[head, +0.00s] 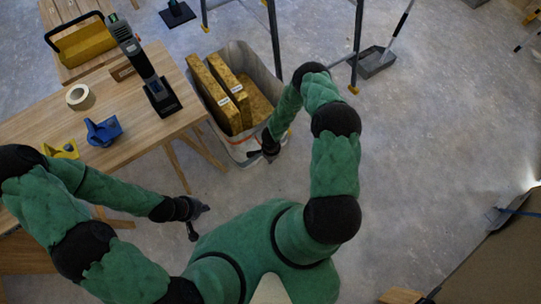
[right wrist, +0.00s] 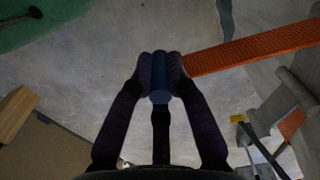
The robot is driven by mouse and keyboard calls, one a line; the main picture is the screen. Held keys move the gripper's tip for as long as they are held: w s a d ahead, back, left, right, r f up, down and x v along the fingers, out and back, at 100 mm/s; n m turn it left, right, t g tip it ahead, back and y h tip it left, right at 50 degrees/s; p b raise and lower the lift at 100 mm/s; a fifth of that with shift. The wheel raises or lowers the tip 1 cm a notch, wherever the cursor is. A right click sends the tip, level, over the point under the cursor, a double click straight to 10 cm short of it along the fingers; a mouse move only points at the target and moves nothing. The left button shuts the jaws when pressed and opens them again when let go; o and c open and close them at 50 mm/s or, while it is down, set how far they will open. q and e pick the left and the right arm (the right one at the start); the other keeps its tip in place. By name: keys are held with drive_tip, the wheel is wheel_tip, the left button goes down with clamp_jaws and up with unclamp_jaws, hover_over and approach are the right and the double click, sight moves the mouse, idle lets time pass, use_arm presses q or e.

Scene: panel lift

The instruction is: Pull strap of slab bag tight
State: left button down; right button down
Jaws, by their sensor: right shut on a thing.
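The slab bag (head: 272,74) is a pale, open-topped bag holding yellow-brown slabs (head: 216,92); it stands on the floor beside the table. My right gripper (head: 258,154) is at the bag's near side, low by its front corner. In the right wrist view my right gripper (right wrist: 160,75) is shut on a dark blue, rounded piece (right wrist: 160,92). An orange strap (right wrist: 255,50) runs from the fingertips toward the upper right, looking straight. How the blue piece joins the strap is hidden by the fingers. My left gripper (head: 199,218) hangs empty left of the bag, its fingers spread.
A wooden table (head: 130,133) at left carries a tape roll (head: 80,97), a blue tool (head: 103,131), a yellow tool (head: 62,150) and a dark upright tool (head: 145,70). Metal legs and a dustpan (head: 377,61) stand behind the bag. The floor at right is mostly clear.

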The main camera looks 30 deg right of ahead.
drive_tip(key=shift+s+f, duration=0.1)
drive_tip(key=shift+s, duration=0.65)
drive_tip(key=c, duration=1.2)
unclamp_jaws()
drive_tip(key=shift+w, duration=0.1)
wheel_tip(320, 180, up, 12)
drive_tip(key=shift+r, duration=0.1)
